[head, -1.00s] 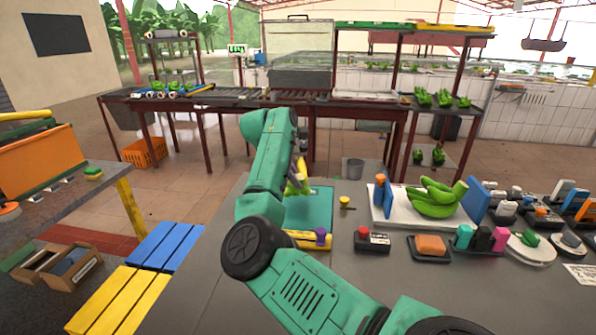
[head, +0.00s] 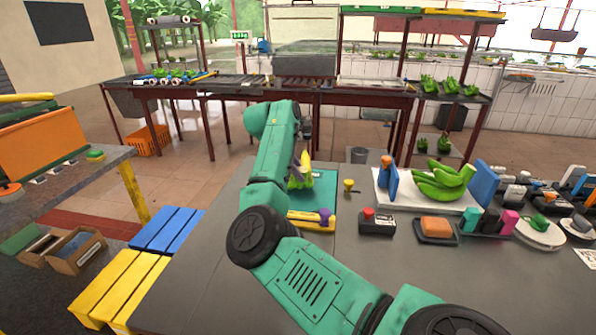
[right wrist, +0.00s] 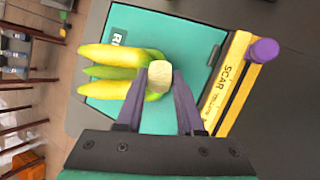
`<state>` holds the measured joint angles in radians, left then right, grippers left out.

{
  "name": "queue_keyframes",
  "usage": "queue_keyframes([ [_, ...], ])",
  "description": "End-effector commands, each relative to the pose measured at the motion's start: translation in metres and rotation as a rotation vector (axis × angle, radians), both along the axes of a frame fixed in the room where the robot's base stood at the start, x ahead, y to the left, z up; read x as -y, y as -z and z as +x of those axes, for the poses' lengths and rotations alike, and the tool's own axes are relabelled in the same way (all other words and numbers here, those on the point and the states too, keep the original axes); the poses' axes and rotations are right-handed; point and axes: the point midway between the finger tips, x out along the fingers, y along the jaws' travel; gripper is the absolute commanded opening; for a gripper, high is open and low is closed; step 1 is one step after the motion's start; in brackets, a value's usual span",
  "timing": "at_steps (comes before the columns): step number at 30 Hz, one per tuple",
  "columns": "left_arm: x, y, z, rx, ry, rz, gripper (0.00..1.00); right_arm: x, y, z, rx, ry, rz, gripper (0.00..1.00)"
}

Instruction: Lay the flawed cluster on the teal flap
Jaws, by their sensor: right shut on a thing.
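The cluster in my right gripper (right wrist: 160,82) has yellow-green fingers and a pale cut crown. It shows in the right wrist view (right wrist: 118,72) and, partly behind my arm, in the head view (head: 301,180). The gripper's purple fingers are shut on its crown. The cluster is over the teal flap (head: 322,203), its finger tips reaching toward the flap's edge in the right wrist view (right wrist: 145,25). I cannot tell whether it touches the flap. No flaw is clear to see. My left gripper is not in view.
A yellow bar lettered SCAR (right wrist: 228,82), with a purple knob (head: 326,215), lies along the flap's near edge. A green banana cluster (head: 438,182) sits on a white board to the right. A red-buttoned box (head: 377,224) and an orange block (head: 437,224) stand nearby.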

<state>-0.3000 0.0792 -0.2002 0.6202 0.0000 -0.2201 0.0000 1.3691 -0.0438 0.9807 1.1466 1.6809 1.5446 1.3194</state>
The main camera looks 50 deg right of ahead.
Motion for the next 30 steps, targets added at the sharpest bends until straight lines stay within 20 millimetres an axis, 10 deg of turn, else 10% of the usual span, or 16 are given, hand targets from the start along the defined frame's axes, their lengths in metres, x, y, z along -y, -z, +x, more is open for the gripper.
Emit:
queue_keyframes([
  [11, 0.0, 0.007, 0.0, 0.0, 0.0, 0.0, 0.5, 0.001, 0.006, 0.0, 0.003, 0.0, -0.004, 0.0],
  [12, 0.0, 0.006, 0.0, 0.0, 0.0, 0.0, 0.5, 0.001, 0.005, 0.0, 0.003, 0.0, -0.004, 0.48],
  [14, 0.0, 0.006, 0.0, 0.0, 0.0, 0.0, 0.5, 0.001, 0.005, 0.0, 0.003, 0.0, -0.004, 0.71],
  [30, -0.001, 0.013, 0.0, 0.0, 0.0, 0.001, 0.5, -0.02, -0.023, 0.002, 0.004, -0.003, 0.0, 0.72],
])
